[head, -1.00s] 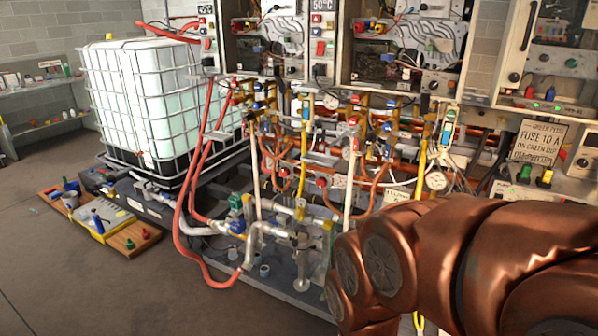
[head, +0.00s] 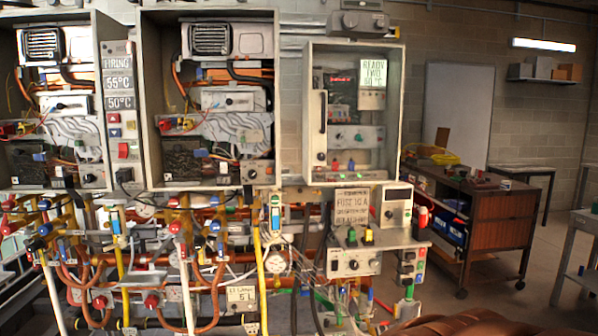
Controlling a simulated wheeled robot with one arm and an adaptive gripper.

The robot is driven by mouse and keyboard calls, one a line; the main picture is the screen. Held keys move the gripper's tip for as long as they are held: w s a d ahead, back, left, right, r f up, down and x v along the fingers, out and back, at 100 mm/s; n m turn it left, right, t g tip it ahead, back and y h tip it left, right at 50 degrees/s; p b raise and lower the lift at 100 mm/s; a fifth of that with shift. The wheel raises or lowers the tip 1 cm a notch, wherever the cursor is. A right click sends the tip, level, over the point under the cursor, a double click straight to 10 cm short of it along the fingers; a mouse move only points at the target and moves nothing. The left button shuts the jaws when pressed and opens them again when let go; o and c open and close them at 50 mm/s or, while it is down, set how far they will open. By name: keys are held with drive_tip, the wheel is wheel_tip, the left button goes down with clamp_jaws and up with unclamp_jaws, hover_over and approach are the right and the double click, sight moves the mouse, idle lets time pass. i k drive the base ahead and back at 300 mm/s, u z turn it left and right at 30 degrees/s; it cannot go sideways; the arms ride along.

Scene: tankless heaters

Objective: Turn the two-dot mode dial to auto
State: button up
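Two open heater cabinets hang on the wall, a left one (head: 97,60) and a middle one (head: 145,90). Each has a dark round dial low on its right, the left dial (head: 89,178) and the middle dial (head: 252,173). Dot marks are too small to read, so I cannot tell which dial has two dots or where it points. A control box (head: 343,262) at lower right also carries a dark knob (head: 353,265). My gripper is out of view. Only a copper-coloured part of my arm shows at the bottom right edge.
A glass-fronted panel (head: 397,110) reads "READY TWO" on its screen. Dense pipes and valves, including a yellow pipe (head: 261,265), fill the space under the cabinets. A brown wheeled cabinet (head: 487,240) stands at right. Open floor (head: 500,310) shows beside it.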

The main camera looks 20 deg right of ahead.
sight(252, 174)
drive_tip(key=u, duration=1.5)
drive_tip(key=i, duration=0.85)
drive_tip(key=z, duration=1.85)
